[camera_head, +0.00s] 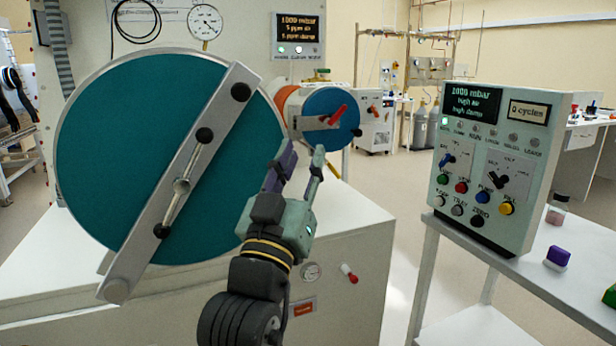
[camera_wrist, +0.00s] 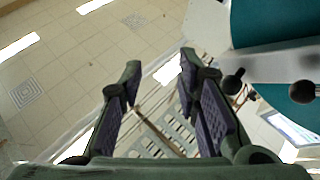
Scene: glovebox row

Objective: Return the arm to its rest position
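My gripper (camera_head: 298,172) is raised in front of the glovebox, between the large teal round door and the small blue round door. Its two fingers stand apart with nothing between them. In the wrist view the gripper (camera_wrist: 156,80) is also open and empty, with the ceiling behind it. The large teal door (camera_head: 110,150) has a grey diagonal bar (camera_head: 140,240) with a handle across it. Part of the teal door also shows in the wrist view (camera_wrist: 265,22) at the upper right. The gripper appears apart from both doors, though the exact gap is hard to tell.
The small blue door (camera_head: 330,103) with a red handle is just behind the gripper. A control box (camera_head: 500,160) with knobs and buttons stands on a white table (camera_head: 470,285) at the right. A purple-and-white block (camera_head: 556,257) and a small jar (camera_head: 557,210) are there. Floor between is clear.

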